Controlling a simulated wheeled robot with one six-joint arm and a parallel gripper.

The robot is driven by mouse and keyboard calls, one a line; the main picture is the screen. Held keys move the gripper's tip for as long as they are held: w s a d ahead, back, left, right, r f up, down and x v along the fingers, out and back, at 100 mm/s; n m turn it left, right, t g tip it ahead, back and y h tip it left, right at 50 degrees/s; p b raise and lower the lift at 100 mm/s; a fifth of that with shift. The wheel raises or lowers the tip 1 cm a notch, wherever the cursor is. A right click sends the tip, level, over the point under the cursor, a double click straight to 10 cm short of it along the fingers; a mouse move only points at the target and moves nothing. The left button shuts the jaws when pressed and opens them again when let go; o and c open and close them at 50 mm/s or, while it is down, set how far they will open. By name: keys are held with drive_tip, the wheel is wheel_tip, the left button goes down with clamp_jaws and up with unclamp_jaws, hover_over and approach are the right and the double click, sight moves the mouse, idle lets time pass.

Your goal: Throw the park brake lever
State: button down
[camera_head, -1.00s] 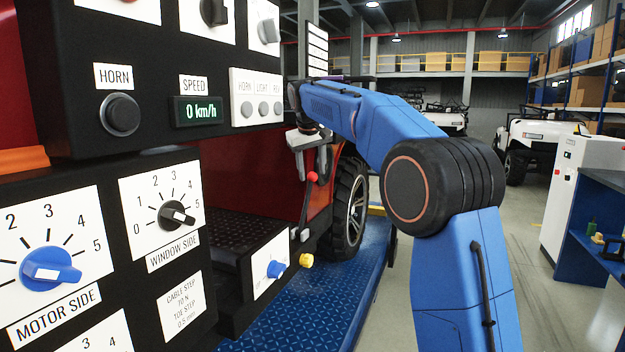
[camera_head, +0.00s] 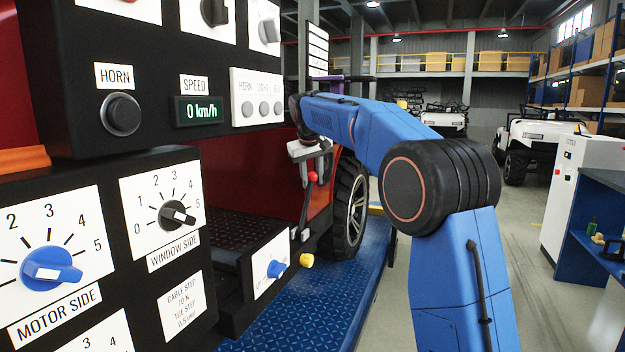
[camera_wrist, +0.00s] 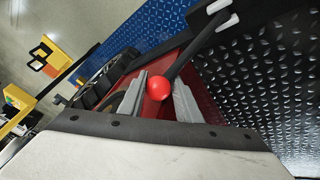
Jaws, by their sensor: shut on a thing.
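The park brake lever is a dark rod with a red ball knob (camera_head: 313,176), in front of the red vehicle body beside the wheel. In the wrist view the red knob (camera_wrist: 158,88) sits between the two grey fingers of my gripper (camera_wrist: 159,97), and the dark rod (camera_wrist: 192,55) runs up and right from it to a pivot with white ends. My gripper (camera_head: 313,165) is shut on the lever at its knob in the head view. The far finger is partly hidden in the head view.
A black control panel with the horn button (camera_head: 121,114) and blue motor side knob (camera_head: 50,270) fills the left. A small blue knob (camera_head: 277,269) and yellow knob (camera_head: 306,260) sit below the lever. The blue tread-plate platform (camera_head: 325,305) lies beneath.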

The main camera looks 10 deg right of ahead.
sight(308, 194)
drive_tip(key=shift+t+h, duration=0.4)
drive_tip(key=shift+h, duration=0.1)
drive_tip(key=shift+s+a+r, duration=0.5)
drive_tip(key=shift+s, duration=0.3)
drive_tip(key=shift+s+a+r, duration=0.45)
drive_tip(key=shift+s+a, duration=0.05)
drive_tip(key=shift+s, duration=0.25)
drive_tip(key=c, duration=1.4)
unclamp_jaws()
drive_tip(key=shift+d, duration=0.1)
wheel_tip(308, 194, up, 10)
drive_tip(key=shift+f, duration=0.1)
